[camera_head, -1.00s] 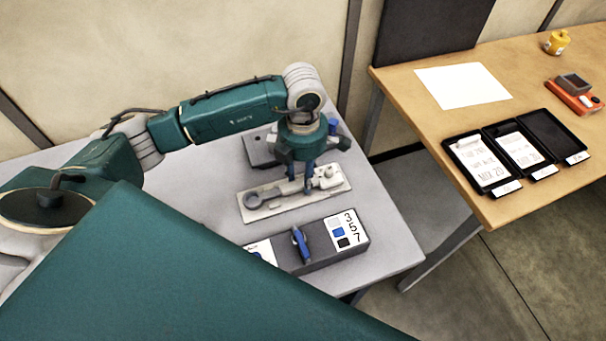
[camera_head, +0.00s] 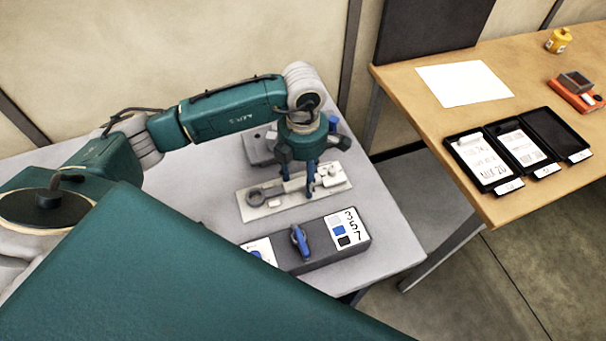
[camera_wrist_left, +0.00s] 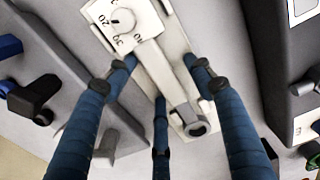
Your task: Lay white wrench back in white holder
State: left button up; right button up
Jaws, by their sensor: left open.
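The white wrench (camera_head: 257,197) lies along the white holder (camera_head: 275,209), with its ring end to the left and its dial head to the right. In the left wrist view the wrench (camera_wrist_left: 157,66) shows its numbered dial head at the top and its ring end lower right, over the pale holder plate (camera_wrist_left: 178,45). My left gripper (camera_head: 298,190) is open above the wrench's shaft. In the wrist view its fingers (camera_wrist_left: 160,66) stand on both sides of the shaft, apart from it. My right gripper is out of view.
A dark grey block (camera_head: 318,255) with a blue tool (camera_head: 300,240) stands in front of the holder. Another grey holder (camera_head: 256,150) is behind. A wooden table (camera_head: 420,100) at right bears black trays (camera_head: 487,187), white paper (camera_head: 463,83) and an orange device (camera_head: 572,97).

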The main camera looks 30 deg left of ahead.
pick_arm(q)
notch_tip(320, 180, up, 12)
dwell(0.4)
